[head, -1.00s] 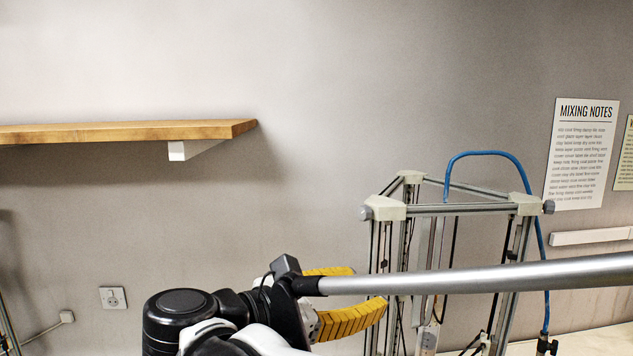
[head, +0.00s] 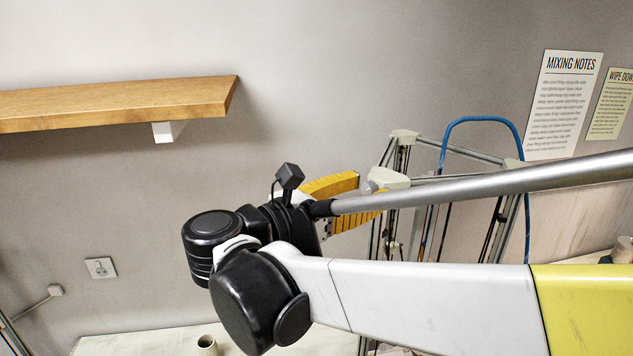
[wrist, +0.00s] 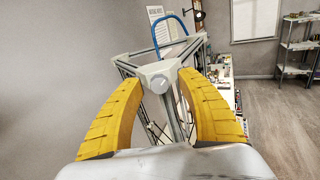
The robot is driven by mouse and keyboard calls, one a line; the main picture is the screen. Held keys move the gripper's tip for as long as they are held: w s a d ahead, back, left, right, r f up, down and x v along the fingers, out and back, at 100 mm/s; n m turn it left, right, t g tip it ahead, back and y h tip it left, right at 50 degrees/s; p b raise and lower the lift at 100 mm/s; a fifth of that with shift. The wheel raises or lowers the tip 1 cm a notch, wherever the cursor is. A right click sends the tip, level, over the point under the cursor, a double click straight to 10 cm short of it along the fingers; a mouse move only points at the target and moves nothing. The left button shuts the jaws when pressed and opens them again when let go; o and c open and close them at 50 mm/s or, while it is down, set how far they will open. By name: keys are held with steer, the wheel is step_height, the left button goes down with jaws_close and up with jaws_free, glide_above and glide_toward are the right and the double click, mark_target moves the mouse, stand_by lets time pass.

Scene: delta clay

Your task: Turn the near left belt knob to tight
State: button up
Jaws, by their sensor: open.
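The near left belt knob (wrist: 159,84) is a round light-grey knob on the pale corner bracket of the delta printer frame (wrist: 124,63), seen in the wrist view between my fingers. In the head view the knob (head: 369,187) sits just off the tip of my gripper (head: 362,200). My gripper also shows in the wrist view (wrist: 160,84), with its two yellow ribbed fingers spread apart on either side of the knob. I see no finger touching it. The silver arm tube hides part of the lower finger and the frame in the head view.
A wooden wall shelf (head: 120,103) is at the upper left. A blue hose (head: 480,119) arches over the frame. A small cup (head: 207,345) stands on the pale worktop below. A metal rack (wrist: 298,50) stands far right in the wrist view.

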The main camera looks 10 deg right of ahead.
steer(key=shift+w+d, duration=0.15)
steer(key=shift+d, duration=0.1)
jaws_close()
